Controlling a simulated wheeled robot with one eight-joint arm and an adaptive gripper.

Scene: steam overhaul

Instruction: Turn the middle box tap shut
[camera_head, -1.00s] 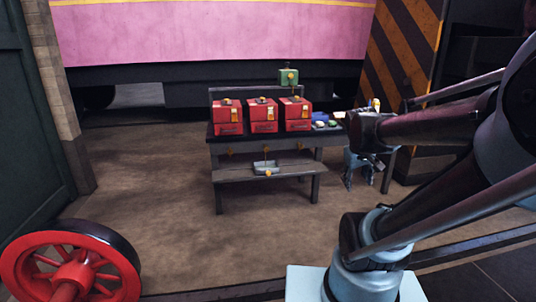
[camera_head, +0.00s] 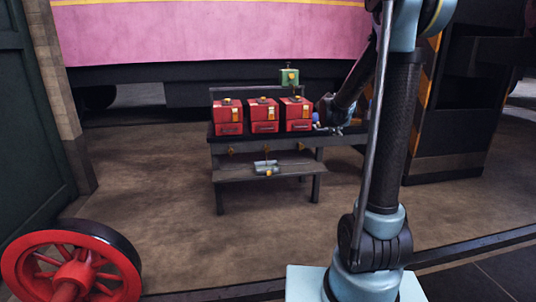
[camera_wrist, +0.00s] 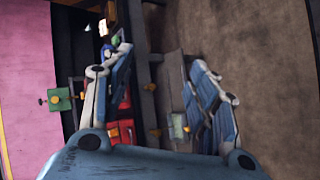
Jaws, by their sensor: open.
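Three red boxes stand in a row on the dark bench (camera_head: 225,138). The middle box (camera_head: 264,117) has a small yellow fitting on its top and a yellow tag on its front. Small yellow taps hang under the bench top, the middle one (camera_head: 266,150) below the middle box. In the sideways wrist view, yellow taps show between my fingers, one of them a tap (camera_wrist: 149,87); I cannot tell which is the middle one. My gripper (camera_wrist: 158,60) is open and empty. In the head view it is at the bench's right end, apart from the middle tap.
A small tray (camera_head: 262,167) with a yellow piece lies on the lower shelf (camera_head: 235,174). A green box (camera_head: 289,77) stands raised behind the right red box. A red wheel (camera_head: 70,268) is at front left. The floor before the bench is clear.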

